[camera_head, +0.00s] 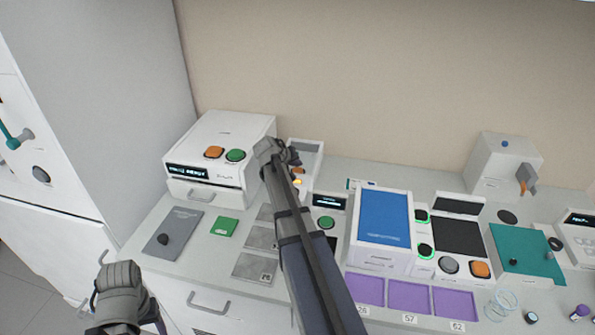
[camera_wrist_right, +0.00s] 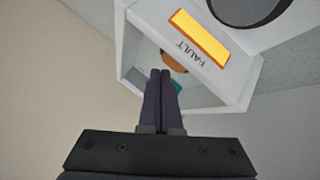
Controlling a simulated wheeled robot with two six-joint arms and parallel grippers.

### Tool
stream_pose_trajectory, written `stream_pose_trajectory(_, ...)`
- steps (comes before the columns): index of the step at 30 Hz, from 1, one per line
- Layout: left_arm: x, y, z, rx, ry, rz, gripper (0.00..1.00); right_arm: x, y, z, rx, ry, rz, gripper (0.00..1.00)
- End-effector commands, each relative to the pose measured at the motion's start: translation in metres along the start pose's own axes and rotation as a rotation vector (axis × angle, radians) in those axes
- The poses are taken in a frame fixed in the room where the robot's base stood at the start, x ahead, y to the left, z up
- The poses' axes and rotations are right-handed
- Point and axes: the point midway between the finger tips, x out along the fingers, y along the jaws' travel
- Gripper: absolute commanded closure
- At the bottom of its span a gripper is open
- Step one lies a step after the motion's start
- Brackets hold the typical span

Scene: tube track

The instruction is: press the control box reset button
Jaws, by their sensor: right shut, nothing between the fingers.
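The control box (camera_head: 309,150) is a small white box at the back of the counter, partly hidden by my right arm in the head view. In the right wrist view the control box (camera_wrist_right: 218,82) shows a lit yellow-orange FAULT lamp (camera_wrist_right: 200,37) and a recess. Inside the recess an orange round part (camera_wrist_right: 175,63), possibly the reset button, is partly covered by my fingers. My right gripper (camera_wrist_right: 160,76) is shut and empty, its tips at the recess; contact cannot be told. It also shows in the head view (camera_head: 272,152). My left gripper (camera_head: 119,283) hangs at the lower left, its jaws unclear.
A white device (camera_head: 222,145) with orange and green buttons stands left of the control box. A blue-topped unit (camera_head: 384,215), purple trays (camera_head: 407,297) and a teal board (camera_head: 525,250) lie to the right. A grey plate (camera_head: 178,232) lies at the front left.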

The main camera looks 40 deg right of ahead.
Motion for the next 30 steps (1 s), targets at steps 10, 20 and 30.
stream_pose_trajectory(10, 0.009, 0.001, -0.001, 0.000, 0.000, 0.000, 0.38, 0.006, -0.005, 0.005, 0.000, 0.000, 0.000, 1.00)
stream_pose_trajectory(20, 0.008, 0.001, -0.001, 0.000, 0.000, 0.000, 0.38, 0.006, -0.004, 0.004, 0.000, 0.000, 0.000, 1.00)
stream_pose_trajectory(30, 0.011, 0.001, -0.001, 0.000, 0.000, 0.000, 0.38, 0.008, -0.006, 0.006, 0.000, 0.000, 0.000, 1.00)
